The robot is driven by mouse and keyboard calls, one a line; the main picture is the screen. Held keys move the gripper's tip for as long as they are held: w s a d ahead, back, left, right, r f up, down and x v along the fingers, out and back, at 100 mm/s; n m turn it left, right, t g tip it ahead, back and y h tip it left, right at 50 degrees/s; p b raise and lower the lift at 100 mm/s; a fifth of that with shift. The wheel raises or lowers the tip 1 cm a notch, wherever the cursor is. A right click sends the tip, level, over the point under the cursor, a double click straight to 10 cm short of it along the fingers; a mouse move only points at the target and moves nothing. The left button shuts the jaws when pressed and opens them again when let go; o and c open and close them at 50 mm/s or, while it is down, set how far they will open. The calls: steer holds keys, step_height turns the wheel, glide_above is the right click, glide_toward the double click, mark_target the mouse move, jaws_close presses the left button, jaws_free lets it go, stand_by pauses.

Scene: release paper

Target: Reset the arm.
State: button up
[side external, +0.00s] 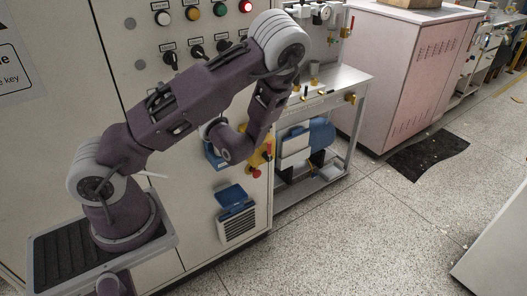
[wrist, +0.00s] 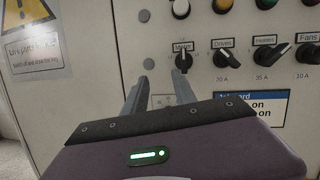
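My gripper (wrist: 160,82) faces a light grey control panel (wrist: 95,85) in the wrist view. Its two grey fingers stand apart with nothing between them, so it is open and empty. In the side view my arm reaches up, bends over at the elbow and comes down in front of the cabinet (side external: 60,120). The gripper's fingers cannot be made out there.
More knobs and coloured lamps, including a green lamp (side external: 220,9), line the panel. A blue-lidded box (side external: 236,215) is on the cabinet front below. A metal cart (side external: 345,80) and a pink cabinet (side external: 415,65) stand to the right. The speckled floor (side external: 370,235) is open, with a dark mat (side external: 428,155).

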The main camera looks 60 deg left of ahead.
steer(key=s+d+f+n+g+h, duration=0.1)
steer(key=s+d+f+n+h, duration=0.3)
steer(key=s+d+n+h, duration=0.7)
steer(key=w+d+r+n+t+h, duration=0.1)
steer(key=d+r+t+h, duration=0.3)
steer(key=d, duration=0.4)
steer(key=w+d+r+n+t+h, duration=0.2)
steer(key=w+d+r+t+h, duration=0.2)
steer(key=d, duration=0.4)
steer(key=shift+w+t+h, duration=0.2)
steer(key=shift+t+h, duration=0.7)
steer(key=shift+t, duration=0.2)
